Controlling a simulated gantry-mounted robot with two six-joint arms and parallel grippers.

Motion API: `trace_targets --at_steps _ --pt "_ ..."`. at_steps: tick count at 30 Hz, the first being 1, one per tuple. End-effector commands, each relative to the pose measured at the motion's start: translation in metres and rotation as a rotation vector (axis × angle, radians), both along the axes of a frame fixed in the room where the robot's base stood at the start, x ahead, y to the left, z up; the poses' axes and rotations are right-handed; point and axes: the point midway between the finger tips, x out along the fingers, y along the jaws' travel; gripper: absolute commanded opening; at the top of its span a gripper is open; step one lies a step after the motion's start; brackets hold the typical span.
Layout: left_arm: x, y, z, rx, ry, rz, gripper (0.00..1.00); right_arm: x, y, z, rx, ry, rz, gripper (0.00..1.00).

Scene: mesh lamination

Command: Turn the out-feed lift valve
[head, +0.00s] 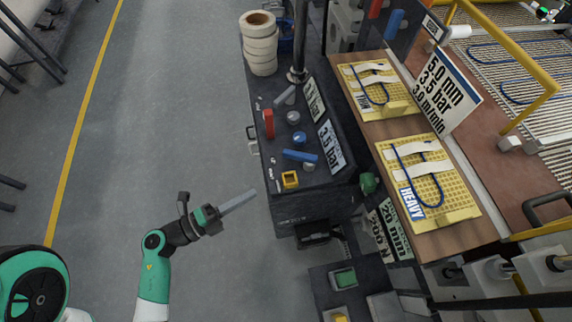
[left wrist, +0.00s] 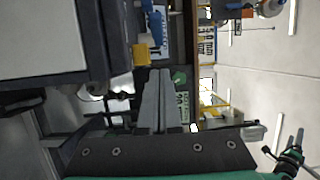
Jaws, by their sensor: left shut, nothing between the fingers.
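A dark control panel (head: 283,190) carries a red lever (head: 268,123), a blue lever (head: 300,156), several round knobs and a yellow square part (head: 290,179). I cannot tell from the labels which lever is the out-feed lift valve. My left gripper (head: 252,195) is shut and empty, in the air to the left of the panel's near end, apart from it. In the left wrist view, its shut fingers (left wrist: 157,75) point toward the panel, with the yellow part (left wrist: 141,54) and a blue lever (left wrist: 154,34) beyond the tips. My right gripper is out of view.
A stack of white rolls (head: 259,45) stands at the panel's far end. A wooden bench (head: 385,130) to the right holds two yellow perforated boards with blue tubes. A green knob (head: 368,182) sticks out beside the panel. The grey floor at left is clear.

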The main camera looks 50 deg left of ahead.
Motion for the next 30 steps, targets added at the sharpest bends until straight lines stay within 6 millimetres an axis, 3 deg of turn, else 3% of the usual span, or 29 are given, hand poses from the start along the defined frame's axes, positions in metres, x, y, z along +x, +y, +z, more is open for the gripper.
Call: trace_targets --at_steps 10,21,30 --pt "0.026 -0.006 -0.001 -0.001 0.001 -0.012 0.00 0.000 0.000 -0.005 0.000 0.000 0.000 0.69" --pt "0.100 -0.015 -0.001 0.000 -0.001 -0.011 0.00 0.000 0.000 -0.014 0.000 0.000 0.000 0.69" --pt "0.130 0.010 -0.001 -0.003 0.001 -0.003 0.00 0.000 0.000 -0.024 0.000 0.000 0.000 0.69"
